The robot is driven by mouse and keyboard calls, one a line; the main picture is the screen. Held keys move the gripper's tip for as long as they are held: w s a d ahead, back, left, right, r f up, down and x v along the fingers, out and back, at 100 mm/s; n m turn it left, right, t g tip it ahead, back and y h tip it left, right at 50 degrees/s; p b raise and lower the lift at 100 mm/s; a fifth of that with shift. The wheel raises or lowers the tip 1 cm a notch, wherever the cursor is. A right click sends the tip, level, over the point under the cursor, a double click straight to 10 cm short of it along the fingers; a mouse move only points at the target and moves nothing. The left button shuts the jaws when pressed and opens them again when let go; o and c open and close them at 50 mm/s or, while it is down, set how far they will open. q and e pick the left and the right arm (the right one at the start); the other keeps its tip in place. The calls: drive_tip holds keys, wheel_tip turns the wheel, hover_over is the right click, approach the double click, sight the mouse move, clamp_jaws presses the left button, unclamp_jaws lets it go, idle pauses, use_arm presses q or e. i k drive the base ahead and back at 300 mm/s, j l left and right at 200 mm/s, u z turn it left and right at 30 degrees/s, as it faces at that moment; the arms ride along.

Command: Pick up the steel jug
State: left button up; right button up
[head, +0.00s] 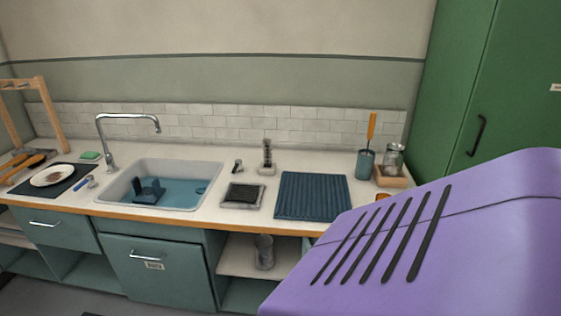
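A grey, cylindrical metal-looking vessel (264,252) stands upright on the open shelf below the counter, right of the sink cabinet. It looks like the steel jug, but it is small in the view and I cannot make out a handle or spout. Neither of my grippers is in the head view.
The counter (225,165) above holds a sink (207,190) with blue water, a dark tray (242,195), a ribbed blue mat (312,196) and a teal cup (365,164). A green cabinet (465,85) stands right. A purple slotted surface blocks the lower right.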

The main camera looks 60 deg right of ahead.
sight(264, 256)
drive_tip(key=i+l+z, duration=0.1)
drive_tip(key=z, duration=0.3)
drive_tip(key=i+z, duration=0.55)
drive_tip(key=z, duration=0.2)
drive_tip(key=i+j+z, duration=0.1)
drive_tip(key=z, duration=0.25)
drive_tip(key=i+z, duration=0.2)
drive_tip(key=z, duration=0.15)
drive_tip(key=i+j+z, duration=0.1)
drive_tip(key=i+z, duration=0.25)
drive_tip(key=k, duration=0.1)
